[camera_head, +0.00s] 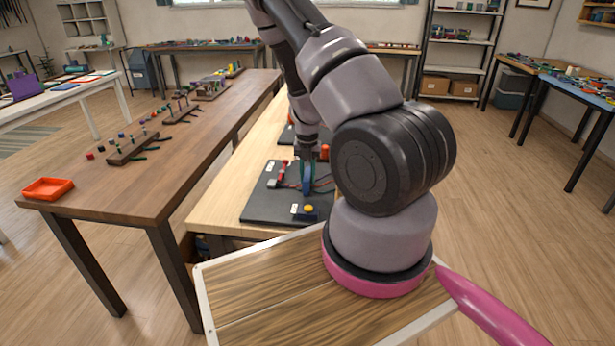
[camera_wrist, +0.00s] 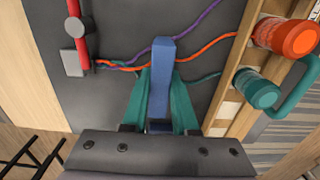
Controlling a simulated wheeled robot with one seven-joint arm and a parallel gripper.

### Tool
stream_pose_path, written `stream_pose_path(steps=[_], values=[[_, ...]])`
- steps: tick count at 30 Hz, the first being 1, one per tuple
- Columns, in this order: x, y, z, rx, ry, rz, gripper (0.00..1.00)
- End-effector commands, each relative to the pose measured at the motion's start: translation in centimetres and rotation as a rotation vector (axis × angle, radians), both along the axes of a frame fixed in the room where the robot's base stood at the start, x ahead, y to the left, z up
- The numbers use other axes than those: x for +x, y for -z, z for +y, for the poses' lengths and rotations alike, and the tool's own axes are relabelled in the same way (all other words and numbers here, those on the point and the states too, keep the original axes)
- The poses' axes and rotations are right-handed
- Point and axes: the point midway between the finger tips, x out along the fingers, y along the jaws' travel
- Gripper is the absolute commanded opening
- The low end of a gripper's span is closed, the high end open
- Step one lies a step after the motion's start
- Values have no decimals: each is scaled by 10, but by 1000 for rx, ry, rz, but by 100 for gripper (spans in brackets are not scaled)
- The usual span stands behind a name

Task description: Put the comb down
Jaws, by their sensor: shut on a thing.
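The comb (camera_wrist: 161,58) is a blue bar in the wrist view, standing between the teal fingers of my gripper (camera_wrist: 160,92). My gripper is shut on it. Orange, purple and teal cords (camera_wrist: 205,48) fan out beyond the comb over a dark board (camera_wrist: 112,28). Whether the comb touches the cords or the board is hidden.
A red and grey clamp (camera_wrist: 76,28) holds the cord ends at left. Orange (camera_wrist: 287,37) and teal (camera_wrist: 256,88) spools sit by a wooden rail at right. A yellow button (camera_head: 309,208) is at the board's near edge. Light bare tabletop (camera_head: 222,200) lies left of the board.

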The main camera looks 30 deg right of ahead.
Motion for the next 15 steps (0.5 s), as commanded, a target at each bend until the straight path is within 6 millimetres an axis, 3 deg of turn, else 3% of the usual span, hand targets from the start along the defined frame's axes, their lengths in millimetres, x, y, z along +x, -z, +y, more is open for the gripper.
stream_pose_path(steps=[4,5,6,15], values=[[0,3,0,0,0,0,0],[0,3,0,1,0,-1,38],[0,3,0,1,0,-1,54],[0,2,0,0,0,0,57]])
